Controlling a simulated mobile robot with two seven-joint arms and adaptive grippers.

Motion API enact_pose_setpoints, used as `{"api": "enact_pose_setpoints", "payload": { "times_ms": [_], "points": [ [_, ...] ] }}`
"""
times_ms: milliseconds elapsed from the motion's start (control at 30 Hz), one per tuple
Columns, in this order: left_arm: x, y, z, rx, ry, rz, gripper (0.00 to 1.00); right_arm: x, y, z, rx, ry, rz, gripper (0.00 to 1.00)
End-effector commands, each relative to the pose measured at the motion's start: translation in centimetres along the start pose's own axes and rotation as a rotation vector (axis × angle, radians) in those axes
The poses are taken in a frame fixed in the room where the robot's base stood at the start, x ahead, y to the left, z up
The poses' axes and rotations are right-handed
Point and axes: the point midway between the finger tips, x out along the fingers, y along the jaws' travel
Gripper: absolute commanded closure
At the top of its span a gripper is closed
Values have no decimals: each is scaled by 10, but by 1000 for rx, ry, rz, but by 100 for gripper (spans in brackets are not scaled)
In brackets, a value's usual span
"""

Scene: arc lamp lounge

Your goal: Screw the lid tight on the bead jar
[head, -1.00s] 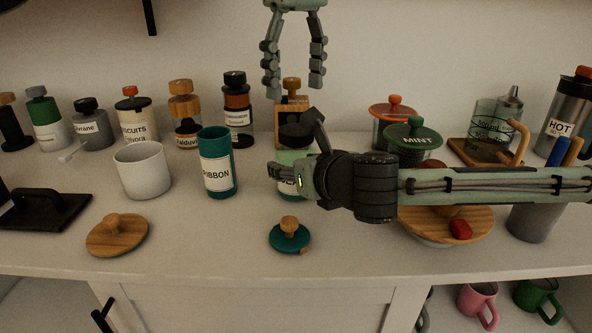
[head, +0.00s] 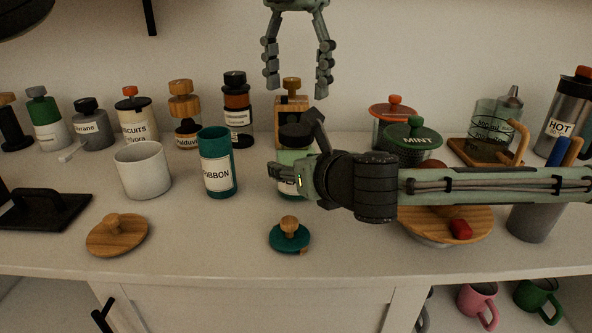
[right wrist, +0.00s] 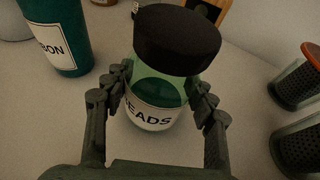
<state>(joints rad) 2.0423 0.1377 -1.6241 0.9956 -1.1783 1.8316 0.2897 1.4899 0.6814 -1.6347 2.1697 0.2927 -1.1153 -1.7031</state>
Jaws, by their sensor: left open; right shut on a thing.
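The bead jar (right wrist: 150,119) is pale green glass with a white label reading "EADS" in the right wrist view. Its black lid (right wrist: 176,36) sits on top; I cannot tell how tight it is. In the head view the jar (head: 287,158) and lid (head: 296,135) are partly hidden by my right gripper (head: 289,178). That gripper, also in the right wrist view (right wrist: 164,100), is shut on the jar's body, one finger on each side. My left gripper (head: 297,88) is open and empty, pointing down above the jar and lid.
The teal ribbon canister (head: 217,150) stands open just left of the jar. A teal lid (head: 289,236) lies in front. A wooden lid (head: 117,235) and white cup (head: 142,170) are left. The green-lidded mint jar (head: 413,135) is right, behind my right arm. Several jars line the wall.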

Motion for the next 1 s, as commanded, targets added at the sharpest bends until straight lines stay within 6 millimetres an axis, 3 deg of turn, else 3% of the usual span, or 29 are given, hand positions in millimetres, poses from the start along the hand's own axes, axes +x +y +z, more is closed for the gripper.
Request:
{"api": "enact_pose_setpoints", "payload": {
  "times_ms": [200, 667, 1000],
  "points": [
    [0, 0, 0, -195, 0, 0, 33, 0, 0, 0, 0, -1, -1, 100],
    [4, 1, 0, -216, 0, 0, 33, 0, 0, 0, 0, -1, -1, 100],
    [52, 1, 0, -215, 2, 0, 33, 0, 0, 0, 0, -1, -1, 100]
  ]
}}
